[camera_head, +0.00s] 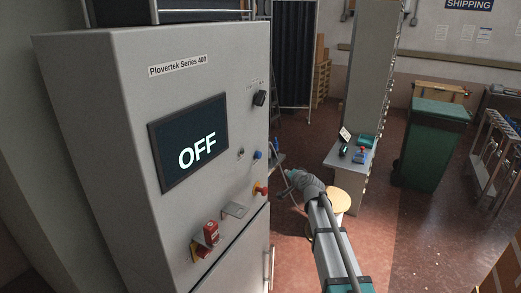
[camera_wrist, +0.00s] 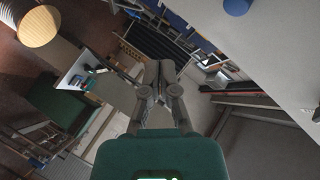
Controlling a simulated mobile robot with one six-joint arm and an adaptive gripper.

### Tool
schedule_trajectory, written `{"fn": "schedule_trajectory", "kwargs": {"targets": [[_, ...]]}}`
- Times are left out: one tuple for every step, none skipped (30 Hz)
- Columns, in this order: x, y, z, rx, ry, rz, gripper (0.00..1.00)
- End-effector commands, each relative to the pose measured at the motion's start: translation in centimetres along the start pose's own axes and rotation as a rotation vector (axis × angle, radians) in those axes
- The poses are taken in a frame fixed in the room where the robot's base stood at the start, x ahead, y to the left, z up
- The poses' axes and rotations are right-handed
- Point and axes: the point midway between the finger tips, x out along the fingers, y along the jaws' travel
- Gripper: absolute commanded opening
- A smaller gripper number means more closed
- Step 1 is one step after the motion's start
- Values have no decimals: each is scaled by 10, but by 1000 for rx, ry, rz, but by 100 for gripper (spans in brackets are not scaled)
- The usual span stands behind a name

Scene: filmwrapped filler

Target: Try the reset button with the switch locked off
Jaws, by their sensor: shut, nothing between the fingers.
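The grey cabinet marked Plovertek Series 400 (camera_head: 110,120) fills the left of the head view, and its screen (camera_head: 190,142) reads OFF. A red padlock (camera_head: 211,232) hangs at a red and yellow switch (camera_head: 200,250) low on its front. A blue button (camera_head: 257,155) sits above a red and yellow mushroom button (camera_head: 261,190) near the right edge; a blue round button (camera_wrist: 236,7) also shows at the top of the wrist view. My gripper (camera_wrist: 160,68) is shut and empty, apart from the blue button, beside the cabinet front.
A black knob (camera_head: 260,98) and a small key switch (camera_head: 240,153) are also on the cabinet front. A metal bracket (camera_head: 233,209) sticks out below them. A round stool (camera_head: 340,200) and a small desk (camera_head: 350,158) stand behind my arm. A green bin (camera_head: 432,145) stands farther right.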

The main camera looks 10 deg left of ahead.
Motion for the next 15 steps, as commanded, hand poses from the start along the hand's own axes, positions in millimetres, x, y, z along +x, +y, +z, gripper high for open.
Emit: {"fn": "schedule_trajectory", "kwargs": {"targets": [[7,-12,-10,22,25,-17,0],[10,-16,-14,33,39,-24,0],[12,-20,-17,47,54,-33,0],[14,-23,-19,55,64,-39,0],[15,-25,-21,62,71,-43,0],[16,-26,-22,68,78,-47,0],[16,-27,-23,71,82,-49,0],[17,-28,-23,73,85,-50,0],[17,-28,-23,75,87,-51,0],[17,-28,-23,75,87,-52,0],[17,-27,-23,75,87,-52,0],[16,-27,-23,75,87,-51,0],[16,-27,-23,75,87,-51,0],[16,-27,-23,74,87,-51,0],[16,-27,-23,74,86,-51,0]]}}
